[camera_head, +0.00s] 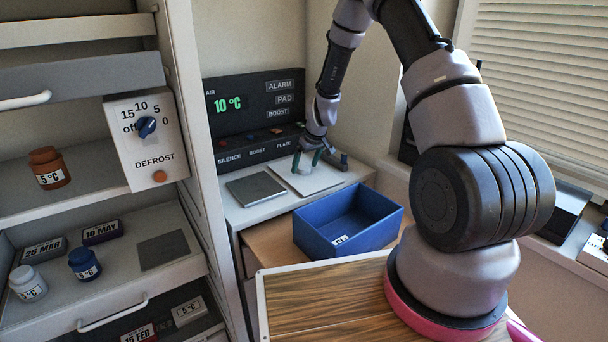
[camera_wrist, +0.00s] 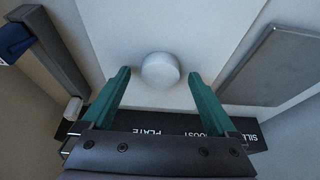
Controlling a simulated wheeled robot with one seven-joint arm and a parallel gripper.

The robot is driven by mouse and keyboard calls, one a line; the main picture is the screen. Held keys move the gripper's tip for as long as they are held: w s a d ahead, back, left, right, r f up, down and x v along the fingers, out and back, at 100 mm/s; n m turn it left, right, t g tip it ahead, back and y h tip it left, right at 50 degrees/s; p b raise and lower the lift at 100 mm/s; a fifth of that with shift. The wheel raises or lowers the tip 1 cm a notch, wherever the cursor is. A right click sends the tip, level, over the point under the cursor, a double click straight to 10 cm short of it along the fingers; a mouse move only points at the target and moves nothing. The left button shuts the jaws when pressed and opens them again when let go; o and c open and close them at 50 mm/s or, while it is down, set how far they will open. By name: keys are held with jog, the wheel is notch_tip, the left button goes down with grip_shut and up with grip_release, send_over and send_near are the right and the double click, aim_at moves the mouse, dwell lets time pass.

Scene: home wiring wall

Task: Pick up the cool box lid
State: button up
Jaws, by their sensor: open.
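The lid appears to be the white flat panel (camera_head: 322,180) lying on the white counter below the control panel. In the wrist view the white panel (camera_wrist: 120,30) carries a round white knob (camera_wrist: 160,71). My gripper (camera_head: 307,163) is over the panel, pointing down. In the wrist view my gripper (camera_wrist: 158,77) is open, with one green finger on each side of the knob. I see gaps between the fingers and the knob; the exact height is unclear. An open blue box (camera_head: 348,225), likely the cool box, stands in front of the counter, with a small label inside.
A grey flat plate (camera_head: 256,189) lies left of the white panel. The black control panel (camera_head: 255,105) reading 10 °C stands behind. A grey bar (camera_wrist: 52,55) runs beside the panel in the wrist view. Shelves with jars (camera_head: 85,264) are at left; a wood-topped surface (camera_head: 325,300) is in front.

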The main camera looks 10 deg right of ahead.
jog(key=shift+w+f, duration=0.1)
jog(key=shift+f, duration=0.15)
jog(key=shift+r, duration=0.1)
jog(key=c, duration=1.5)
